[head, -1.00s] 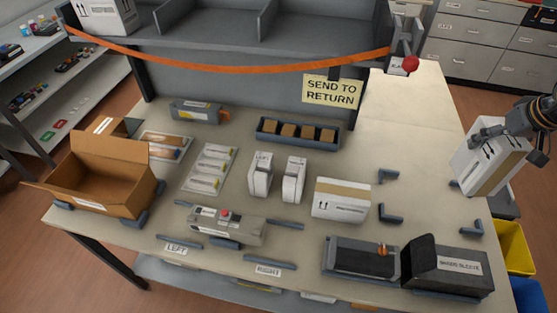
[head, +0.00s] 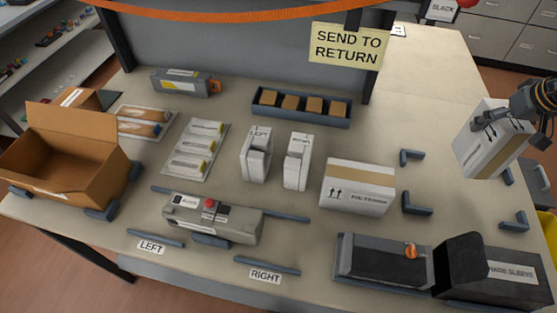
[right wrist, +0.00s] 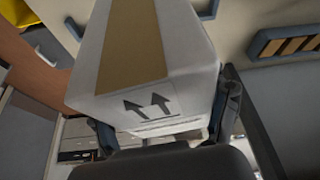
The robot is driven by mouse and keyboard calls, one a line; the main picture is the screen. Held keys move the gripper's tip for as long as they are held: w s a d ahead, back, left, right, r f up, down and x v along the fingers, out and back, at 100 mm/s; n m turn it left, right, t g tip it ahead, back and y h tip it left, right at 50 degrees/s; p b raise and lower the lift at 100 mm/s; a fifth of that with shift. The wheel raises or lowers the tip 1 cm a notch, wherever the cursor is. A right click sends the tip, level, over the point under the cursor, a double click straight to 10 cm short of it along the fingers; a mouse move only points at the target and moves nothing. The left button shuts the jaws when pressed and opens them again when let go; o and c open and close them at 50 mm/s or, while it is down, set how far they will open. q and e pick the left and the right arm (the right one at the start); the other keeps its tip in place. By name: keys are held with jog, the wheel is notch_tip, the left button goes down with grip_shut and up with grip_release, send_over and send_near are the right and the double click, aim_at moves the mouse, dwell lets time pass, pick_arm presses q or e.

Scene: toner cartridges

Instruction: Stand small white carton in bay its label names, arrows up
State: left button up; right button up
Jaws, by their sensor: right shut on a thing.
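The small white carton (head: 482,150) is in my right gripper (head: 508,122), at the right of the head view, with a brown tape band and printed arrows. It appears tilted, above the bench's right edge. In the right wrist view, the carton (right wrist: 158,75) fills the middle between the fingers of my gripper (right wrist: 165,128). Two arrows on its near face point to the top of that picture. The fine print is too small to read, and I see no bay name on it. My left gripper is not in view.
A similar white carton (head: 357,188) stands on the bench near corner brackets (head: 416,204). White LEFT (head: 256,156) and RIGHT (head: 297,162) pieces stand mid-bench. An open brown box (head: 62,165) is at left, a black sleeve (head: 495,275) at front right. Bare bench lies at back right.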

notch_tip(320, 180, down, 7)
jog(key=b, duration=0.4)
jog(key=shift+w+r+b, duration=0.1)
jog(key=shift+w+b, duration=0.05)
jog(key=shift+b, duration=0.25)
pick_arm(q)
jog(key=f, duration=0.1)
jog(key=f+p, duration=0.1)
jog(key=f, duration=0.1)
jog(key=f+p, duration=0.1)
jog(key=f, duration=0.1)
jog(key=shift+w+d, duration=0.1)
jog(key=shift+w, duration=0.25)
pick_arm(e)
jog(key=w+a+f, duration=0.1)
jog(key=w+a, duration=0.1)
jog(key=a, duration=0.8)
jog(key=w+a+f, duration=0.1)
jog(key=w+a, duration=0.1)
jog(key=a, duration=0.9)
jog(key=w+a+f, duration=0.1)
jog(key=w+a, duration=0.1)
jog(key=a, duration=0.8)
jog(key=shift+w+a+f, duration=0.2)
jog(key=shift+w+f, duration=0.05)
